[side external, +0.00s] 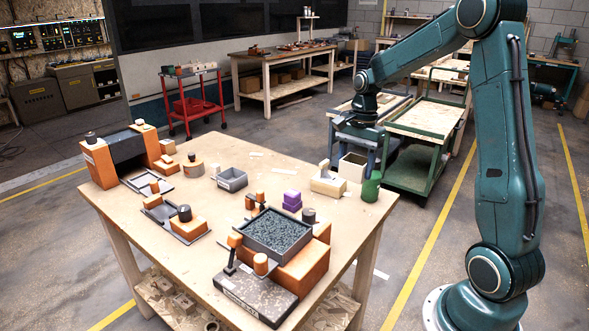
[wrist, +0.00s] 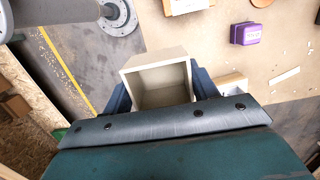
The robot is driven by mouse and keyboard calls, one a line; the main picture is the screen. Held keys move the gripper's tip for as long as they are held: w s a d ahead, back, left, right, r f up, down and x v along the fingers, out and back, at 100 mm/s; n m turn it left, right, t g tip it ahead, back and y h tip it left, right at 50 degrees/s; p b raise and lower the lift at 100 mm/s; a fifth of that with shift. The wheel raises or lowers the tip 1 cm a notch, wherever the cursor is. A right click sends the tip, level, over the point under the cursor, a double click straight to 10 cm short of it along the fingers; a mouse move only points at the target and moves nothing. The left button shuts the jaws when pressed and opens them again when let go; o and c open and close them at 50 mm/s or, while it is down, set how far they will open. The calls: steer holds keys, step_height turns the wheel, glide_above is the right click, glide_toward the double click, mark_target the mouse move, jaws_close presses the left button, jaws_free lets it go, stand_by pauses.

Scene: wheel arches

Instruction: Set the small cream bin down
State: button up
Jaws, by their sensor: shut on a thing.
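The small cream bin (side external: 352,167) is between the fingers of my gripper (side external: 361,152), which is shut on it. It hangs near the far right corner of the wooden table (side external: 205,270), apparently in the air. In the wrist view the bin (wrist: 141,72) is empty, with its square opening facing the camera. The dark blue fingers (wrist: 163,91) grip it on opposite sides. The table edge passes behind the bin there, with floor to its left and tabletop to its right. The bin's underside is hidden.
A green bottle-like object (side external: 371,187) and a cream block (side external: 328,184) stand at the table's right end. A purple block (side external: 291,201), a grey bin (side external: 231,179) and a gravel-filled tray (side external: 277,230) are on the table. Bare tabletop shows at the front left. A green cart (side external: 428,122) stands behind.

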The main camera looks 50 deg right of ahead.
steer(key=shift+w, duration=0.1)
stand_by(0.3)
steer(key=w+f+m, duration=0.1)
steer(key=w+m, duration=0.2)
steer(key=w, duration=0.8)
steer(key=m, duration=0.6)
glide_toward(221, 219)
steer(key=shift+t+h, duration=0.4)
steer(key=s+d+r, duration=0.1)
steer(key=s+d, duration=0.1)
steer(key=s+d+r, duration=0.1)
steer(key=d+r, duration=0.1)
steer(key=d, duration=0.1)
steer(key=s+d+r, duration=0.2)
steer(key=d, duration=0.1)
steer(key=shift+s+r, duration=0.1)
steer(key=shift+s, duration=0.25)
steer(key=w+a+f+m, duration=0.1)
steer(key=a+f, duration=0.1)
steer(key=w+a+f+m, duration=0.1)
steer(key=w+a, duration=0.1)
steer(key=a, duration=0.1)
steer(key=w+a+f+m, duration=0.2)
steer(key=a, duration=0.1)
steer(key=shift+w+a+f, duration=0.1)
steer(key=shift+a+f, duration=0.1)
steer(key=shift+f, duration=0.15)
steer(key=shift+w+a+f+m, duration=0.1)
steer(key=shift+a+f+m, duration=0.1)
steer(key=shift+a+m, duration=0.1)
